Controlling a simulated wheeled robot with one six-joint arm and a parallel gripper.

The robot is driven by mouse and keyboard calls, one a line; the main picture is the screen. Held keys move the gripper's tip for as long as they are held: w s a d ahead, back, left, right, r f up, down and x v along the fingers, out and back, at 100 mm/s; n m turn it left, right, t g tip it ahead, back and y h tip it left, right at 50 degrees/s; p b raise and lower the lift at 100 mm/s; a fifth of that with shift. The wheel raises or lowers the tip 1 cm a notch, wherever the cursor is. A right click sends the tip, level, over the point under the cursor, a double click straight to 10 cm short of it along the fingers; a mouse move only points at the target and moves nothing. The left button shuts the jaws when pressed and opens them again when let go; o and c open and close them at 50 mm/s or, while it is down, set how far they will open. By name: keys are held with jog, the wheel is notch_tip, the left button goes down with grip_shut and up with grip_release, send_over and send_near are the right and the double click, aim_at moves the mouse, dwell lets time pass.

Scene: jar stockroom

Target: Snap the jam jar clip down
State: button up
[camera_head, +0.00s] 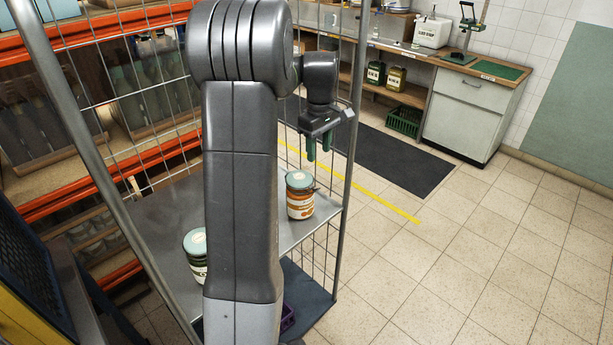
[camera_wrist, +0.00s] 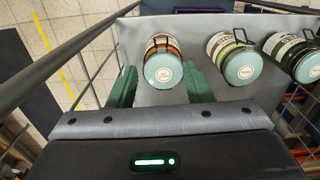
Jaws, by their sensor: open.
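A clip-top jar with a pale teal lid and an orange-and-white label (camera_head: 300,203) stands upright on the metal cage-trolley shelf (camera_head: 322,212). In the wrist view this jar (camera_wrist: 163,68) appears between and beyond my fingers, with dark clip wire at its far side. I cannot tell from here how far the clip is down. My gripper (camera_head: 318,147) hangs above the jar in the head view, fingers pointing down, apart from it. In the wrist view its green fingers (camera_wrist: 160,88) are spread and empty.
A second teal-lidded jar (camera_head: 195,243) is partly behind my arm; in the wrist view two more jars (camera_wrist: 237,62) (camera_wrist: 303,60) stand to the right. Cage bars (camera_head: 350,130) rise beside my gripper. Orange racking (camera_head: 100,170) stands left. The tiled floor at right is clear.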

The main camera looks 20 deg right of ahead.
aim_at(318, 189)
notch_tip(318, 189, down, 13)
jog(key=shift+s+f+p, duration=0.1)
jog(key=shift+f+p, duration=0.05)
jog(key=shift+p, duration=0.65)
jog(key=c, duration=1)
